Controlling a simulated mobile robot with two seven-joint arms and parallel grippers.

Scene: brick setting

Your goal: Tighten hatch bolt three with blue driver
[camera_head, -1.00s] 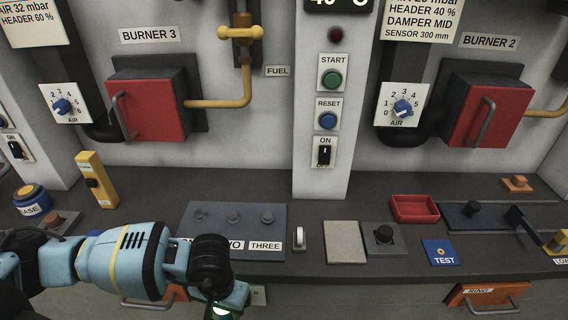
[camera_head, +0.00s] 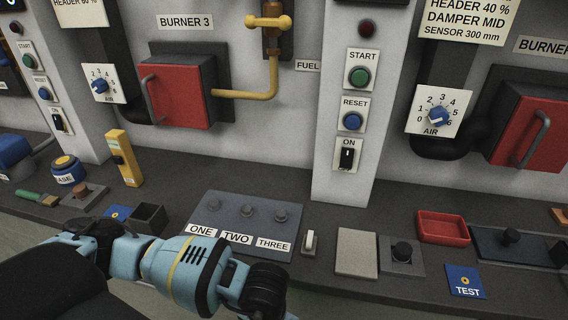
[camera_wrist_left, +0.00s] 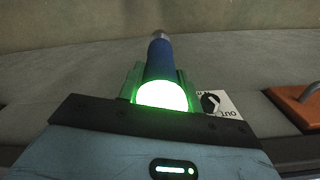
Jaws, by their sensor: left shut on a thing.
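The hatch panel (camera_head: 225,205) is a dark grey plate on the counter with several bolts and the labels ONE, TWO and THREE. Bolt three (camera_head: 281,215) stands at its right end, above the THREE label (camera_head: 273,245). In the left wrist view my left gripper (camera_wrist_left: 159,84) is shut on the blue driver (camera_wrist_left: 158,58), whose grey tip points away from the wrist. In the head view my left arm crosses in front of the panel, and its gripper and the driver are hidden past the bottom edge. My right gripper is not in view.
Right of the panel are a small white switch (camera_head: 310,242), a pale square plate (camera_head: 356,252), a black knob (camera_head: 402,252) and a red tray (camera_head: 443,228). Left are a black box (camera_head: 149,218) and a yellow upright device (camera_head: 124,158).

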